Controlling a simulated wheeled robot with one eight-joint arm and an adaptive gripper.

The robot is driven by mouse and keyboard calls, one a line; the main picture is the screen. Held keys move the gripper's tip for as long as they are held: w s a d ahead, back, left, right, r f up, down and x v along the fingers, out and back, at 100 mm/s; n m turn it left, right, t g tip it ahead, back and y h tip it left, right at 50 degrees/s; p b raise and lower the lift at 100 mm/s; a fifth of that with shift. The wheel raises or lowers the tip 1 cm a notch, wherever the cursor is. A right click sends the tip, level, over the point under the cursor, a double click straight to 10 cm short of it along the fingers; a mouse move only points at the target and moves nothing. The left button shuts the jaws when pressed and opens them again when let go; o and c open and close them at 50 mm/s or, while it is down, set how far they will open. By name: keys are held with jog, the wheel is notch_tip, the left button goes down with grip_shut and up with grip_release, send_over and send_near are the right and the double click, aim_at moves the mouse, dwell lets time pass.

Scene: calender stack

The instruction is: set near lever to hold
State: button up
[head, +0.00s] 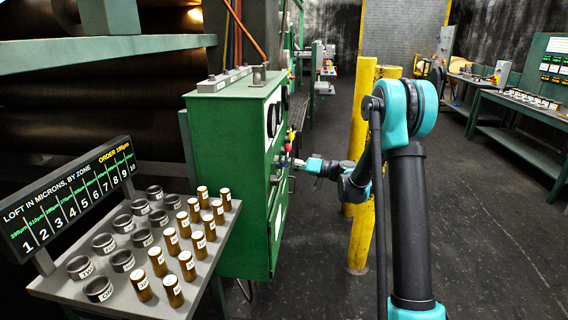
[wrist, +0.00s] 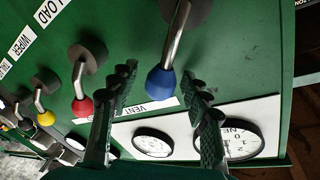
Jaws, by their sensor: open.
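The green cabinet (head: 235,130) carries a row of metal levers with coloured knobs on its right-hand face. In the wrist view a lever with a blue knob (wrist: 161,82) lies between the two fingertips of my gripper (wrist: 160,76). The fingers are apart, and I cannot tell whether they touch the knob. A red-knobbed lever (wrist: 81,104) is just left of the left finger, with a yellow-knobbed lever (wrist: 45,117) farther left. Labels on the face include LOAD, WIPER and VENT; no "hold" mark is legible. My gripper (head: 284,162) is at the cabinet face in the head view.
Two round gauges (wrist: 153,143) sit on a white plate below the levers. A rack of brown cylinders and dark rings (head: 150,240) stands left of the cabinet. Yellow posts (head: 359,240) stand near my arm. The floor at right is clear.

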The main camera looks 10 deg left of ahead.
grip_shut()
dwell(0.5)
jog(key=s+n, duration=0.1)
jog(key=n, duration=0.1)
jog(key=s+r+n+y, duration=0.1)
jog(key=n, duration=0.1)
jog(key=shift+s+r+n, duration=0.2)
jog(key=shift+s+n, duration=0.15)
jog(key=shift+n, duration=0.05)
jog(key=shift+s+r+n+g+y, duration=0.1)
jog(key=shift+s+n+g+y, duration=0.15)
jog(key=shift+s+n, duration=0.5)
jog(key=shift+s+r+n+g+y, duration=0.15)
jog(key=shift+s+n+y, duration=0.15)
jog(key=shift+n, duration=0.85)
jog(key=shift+f, duration=0.1)
grip_release()
